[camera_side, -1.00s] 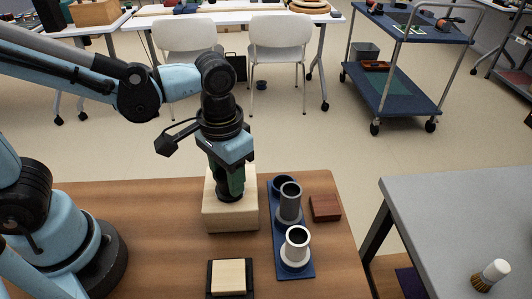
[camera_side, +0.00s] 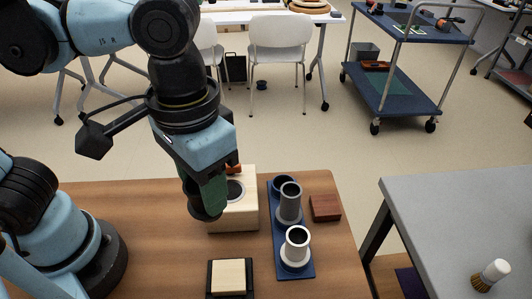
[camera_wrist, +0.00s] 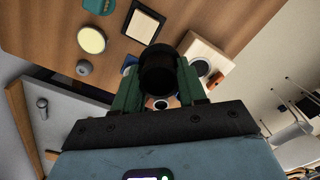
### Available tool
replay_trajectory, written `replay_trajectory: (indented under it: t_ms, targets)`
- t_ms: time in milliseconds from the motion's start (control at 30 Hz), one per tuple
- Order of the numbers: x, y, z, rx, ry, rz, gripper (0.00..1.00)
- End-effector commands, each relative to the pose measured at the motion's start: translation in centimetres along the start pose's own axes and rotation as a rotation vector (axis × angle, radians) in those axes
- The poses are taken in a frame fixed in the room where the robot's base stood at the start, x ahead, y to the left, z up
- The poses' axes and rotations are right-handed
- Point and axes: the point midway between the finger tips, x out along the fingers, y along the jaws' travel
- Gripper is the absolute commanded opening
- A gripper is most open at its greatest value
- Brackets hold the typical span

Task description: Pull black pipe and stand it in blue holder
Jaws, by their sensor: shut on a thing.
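The black pipe (camera_side: 207,213) is in my gripper (camera_side: 206,192), its dark end showing below the green fingers. It hangs in front of and left of the pale wooden block (camera_side: 246,214), whose round hole shows empty. In the wrist view the pipe (camera_wrist: 158,66) sits between the green fingers of my gripper (camera_wrist: 160,88). The blue holder (camera_side: 278,236) stands right of the block. Its far cup (camera_side: 283,182) looks empty. A grey pipe (camera_side: 290,196) stands in its middle place and a white pipe (camera_side: 297,242) in its near one.
A dark red-brown block (camera_side: 325,208) lies right of the holder. A cream block on a black pad (camera_side: 229,277) lies at the table's front. The wooden table (camera_side: 150,235) is bare left of the pad. A grey table (camera_side: 450,215) stands to the right.

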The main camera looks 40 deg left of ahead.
Motion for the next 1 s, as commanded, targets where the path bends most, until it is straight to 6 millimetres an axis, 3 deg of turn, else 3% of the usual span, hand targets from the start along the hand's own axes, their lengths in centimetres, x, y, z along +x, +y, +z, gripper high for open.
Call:
replay_trajectory:
  t_ms: [133,267,567,800,1000]
  targets:
    - [-0.4,0.5,-0.3,-0.011,-0.005,0.0,0.14]
    - [-0.6,0.7,-2.4,-0.042,-0.018,0.0,0.14]
    - [0.4,0.2,-10.2,-0.136,-0.065,0.005,0.14]
    - [2.6,-1.7,-16.3,-0.206,-0.101,0.016,0.14]
    - [4.3,-3.3,-19.4,-0.244,-0.121,0.026,0.14]
